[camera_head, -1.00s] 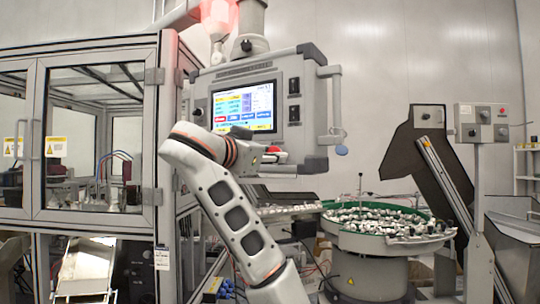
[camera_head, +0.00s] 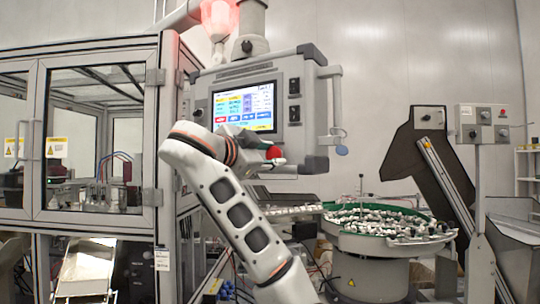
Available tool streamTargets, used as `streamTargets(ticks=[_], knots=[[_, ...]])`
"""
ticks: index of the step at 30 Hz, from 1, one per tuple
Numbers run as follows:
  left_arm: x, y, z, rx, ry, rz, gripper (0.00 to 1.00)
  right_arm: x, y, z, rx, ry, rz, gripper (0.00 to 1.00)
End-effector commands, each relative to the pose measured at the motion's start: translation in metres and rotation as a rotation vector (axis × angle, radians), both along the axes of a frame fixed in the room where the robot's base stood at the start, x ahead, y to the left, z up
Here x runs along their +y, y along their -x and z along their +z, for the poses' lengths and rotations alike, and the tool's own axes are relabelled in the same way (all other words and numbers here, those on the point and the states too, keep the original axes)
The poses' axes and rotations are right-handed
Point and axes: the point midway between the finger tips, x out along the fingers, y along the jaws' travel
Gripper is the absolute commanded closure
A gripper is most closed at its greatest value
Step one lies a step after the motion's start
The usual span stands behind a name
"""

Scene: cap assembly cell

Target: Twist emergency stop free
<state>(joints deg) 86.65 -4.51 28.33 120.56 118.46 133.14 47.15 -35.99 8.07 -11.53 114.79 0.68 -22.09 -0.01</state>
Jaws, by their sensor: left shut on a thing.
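The red emergency stop button (camera_head: 273,153) sits at the lower edge of the grey control panel (camera_head: 228,78), below its lit screen (camera_head: 245,107). My left arm rises from the bottom of the view, and my left gripper (camera_head: 265,148) is at the button. It is shut on the emergency stop; the fingers are small and partly hidden by my wrist. My right gripper does not show.
A glass-doored machine enclosure (camera_head: 158,100) stands at the left. A green-rimmed bowl feeder (camera_head: 375,270) full of small parts stands right of my arm. A grey post with a control box (camera_head: 482,124) and a dark hopper (camera_head: 408,150) stand farther right.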

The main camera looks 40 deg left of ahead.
Motion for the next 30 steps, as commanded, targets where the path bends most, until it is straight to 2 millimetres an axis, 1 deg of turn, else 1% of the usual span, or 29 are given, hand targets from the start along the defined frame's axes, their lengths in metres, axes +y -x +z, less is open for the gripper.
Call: streamTargets(ticks=[11,12,13,20,24,26,30], knots=[[-0.001,0.000,0.001,0.000,-0.005,-0.002,0.93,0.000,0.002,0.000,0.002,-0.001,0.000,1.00],[-0.001,0.000,0.001,0.000,-0.005,-0.002,0.61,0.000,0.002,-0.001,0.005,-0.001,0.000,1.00],[-0.001,0.000,0.001,0.000,-0.005,-0.002,0.54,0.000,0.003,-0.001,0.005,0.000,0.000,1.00],[0.000,0.000,0.001,0.000,-0.004,-0.001,0.54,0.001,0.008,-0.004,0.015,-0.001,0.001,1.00],[0.000,0.001,0.001,0.000,-0.004,0.000,0.54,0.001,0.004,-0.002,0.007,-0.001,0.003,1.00],[-0.001,0.003,0.001,0.000,-0.004,-0.001,0.54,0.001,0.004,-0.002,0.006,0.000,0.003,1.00],[-0.003,0.016,0.001,0.001,-0.004,0.003,0.54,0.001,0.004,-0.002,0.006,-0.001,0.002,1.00]])
